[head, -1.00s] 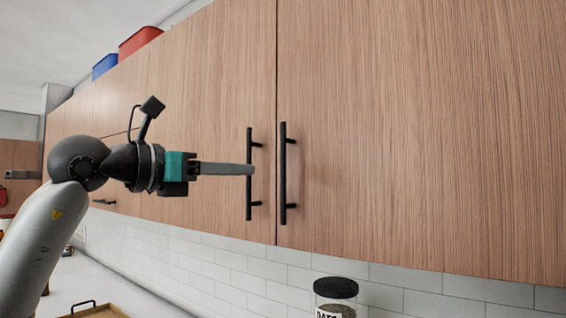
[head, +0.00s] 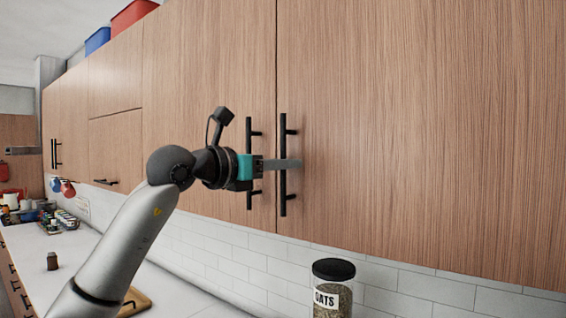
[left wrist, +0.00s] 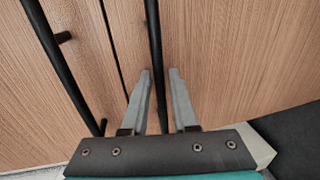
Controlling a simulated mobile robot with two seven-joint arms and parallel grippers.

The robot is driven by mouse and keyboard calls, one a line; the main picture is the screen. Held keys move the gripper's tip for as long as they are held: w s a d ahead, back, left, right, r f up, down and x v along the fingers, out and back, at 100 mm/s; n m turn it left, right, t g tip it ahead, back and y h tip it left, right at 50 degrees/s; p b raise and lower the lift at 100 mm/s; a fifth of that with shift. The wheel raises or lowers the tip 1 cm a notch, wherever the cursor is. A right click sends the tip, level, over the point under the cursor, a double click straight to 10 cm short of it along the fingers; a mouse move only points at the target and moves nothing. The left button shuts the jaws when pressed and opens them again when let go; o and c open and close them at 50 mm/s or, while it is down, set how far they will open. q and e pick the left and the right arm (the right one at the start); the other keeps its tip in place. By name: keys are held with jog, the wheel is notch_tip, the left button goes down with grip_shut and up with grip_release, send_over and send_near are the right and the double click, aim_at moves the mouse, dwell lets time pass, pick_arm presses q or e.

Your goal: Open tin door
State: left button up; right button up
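Two wood-grain upper cabinet doors meet at a seam: a left door (head: 215,60) and a large right door (head: 420,120). Both look shut, and neither is labelled. The right door's black vertical bar handle (head: 283,200) also shows in the left wrist view (left wrist: 154,30). The left door's black handle (head: 249,200) stands just beside it. My left gripper (head: 299,163) reaches across at the right handle's mid-height. In the left wrist view my left gripper (left wrist: 160,75) is open, with that handle lying between its fingers and visible gaps either side. My right gripper is out of view.
An oats jar (head: 332,290) stands on the counter below the right door. A small brown jar (head: 52,261) and a wooden tray (head: 135,302) are farther left. A red bin (head: 133,15) and a blue bin (head: 97,40) sit on top. Space before the right door is clear.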

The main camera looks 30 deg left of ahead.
pick_arm(q)
grip_shut()
dwell(1.3)
